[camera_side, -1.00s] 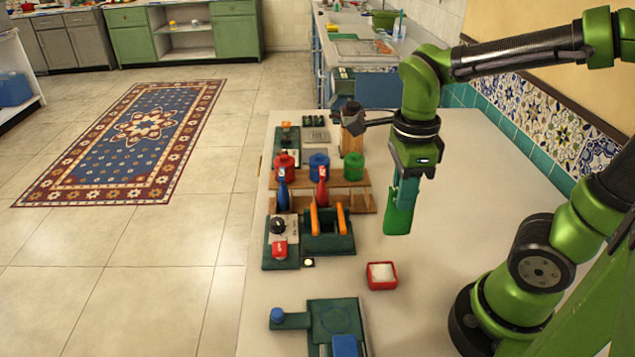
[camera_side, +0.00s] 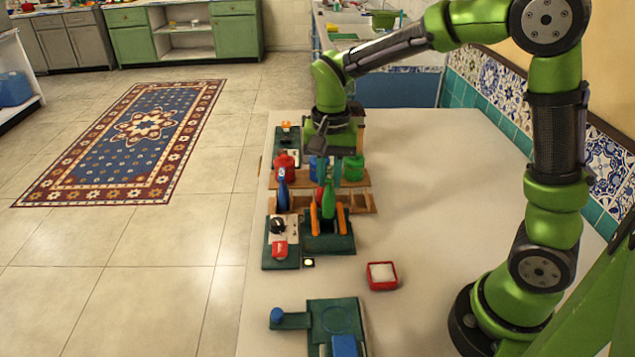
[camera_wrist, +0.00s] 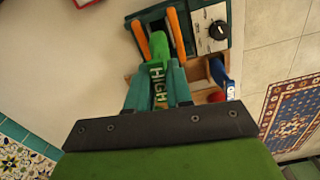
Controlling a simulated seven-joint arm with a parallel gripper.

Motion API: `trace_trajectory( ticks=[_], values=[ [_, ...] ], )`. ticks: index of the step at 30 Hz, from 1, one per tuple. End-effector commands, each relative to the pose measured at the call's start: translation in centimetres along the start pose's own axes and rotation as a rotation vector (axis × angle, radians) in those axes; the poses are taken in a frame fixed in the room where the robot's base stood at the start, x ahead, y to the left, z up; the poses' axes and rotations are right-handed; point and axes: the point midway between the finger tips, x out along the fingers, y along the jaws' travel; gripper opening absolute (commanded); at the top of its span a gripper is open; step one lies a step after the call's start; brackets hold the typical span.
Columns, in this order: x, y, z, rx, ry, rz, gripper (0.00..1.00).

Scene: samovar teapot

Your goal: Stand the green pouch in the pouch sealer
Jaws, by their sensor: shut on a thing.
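The green pouch (camera_side: 328,201) hangs upright below my gripper (camera_side: 330,175). In the wrist view the pouch (camera_wrist: 159,48) shows lettering and lies between the teal fingers of my gripper (camera_wrist: 158,88), which are shut on it. The pouch sealer (camera_side: 327,243) is a dark green block with two orange bars, and it also shows in the wrist view (camera_wrist: 155,14). The pouch's lower end lines up between the orange bars. I cannot tell whether it touches the sealer's floor.
A control box with a black knob and red part (camera_side: 280,242) stands left of the sealer. Behind are a wooden rack (camera_side: 360,202), a blue-handled tool (camera_side: 283,190) and coloured spools, partly hidden. A red dish (camera_side: 381,275) sits in front right. The table's right side is clear.

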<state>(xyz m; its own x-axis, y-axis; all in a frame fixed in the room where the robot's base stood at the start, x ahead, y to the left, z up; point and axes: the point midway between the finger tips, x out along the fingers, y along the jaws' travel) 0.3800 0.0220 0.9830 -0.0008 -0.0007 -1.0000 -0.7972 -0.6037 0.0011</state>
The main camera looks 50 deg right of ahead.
Motion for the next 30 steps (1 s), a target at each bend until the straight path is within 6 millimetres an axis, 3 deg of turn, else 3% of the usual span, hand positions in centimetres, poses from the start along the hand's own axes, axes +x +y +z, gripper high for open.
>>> trace_trajectory(
  ticks=[10,24,30],
  values=[
    [0.5,-0.1,-0.1,-0.141,-0.001,0.002,0.0],
    [5.3,-0.1,-0.1,-0.139,-0.001,0.002,0.0],
    [6.4,-0.1,-0.1,-0.137,-0.001,0.001,0.0]
  ],
)
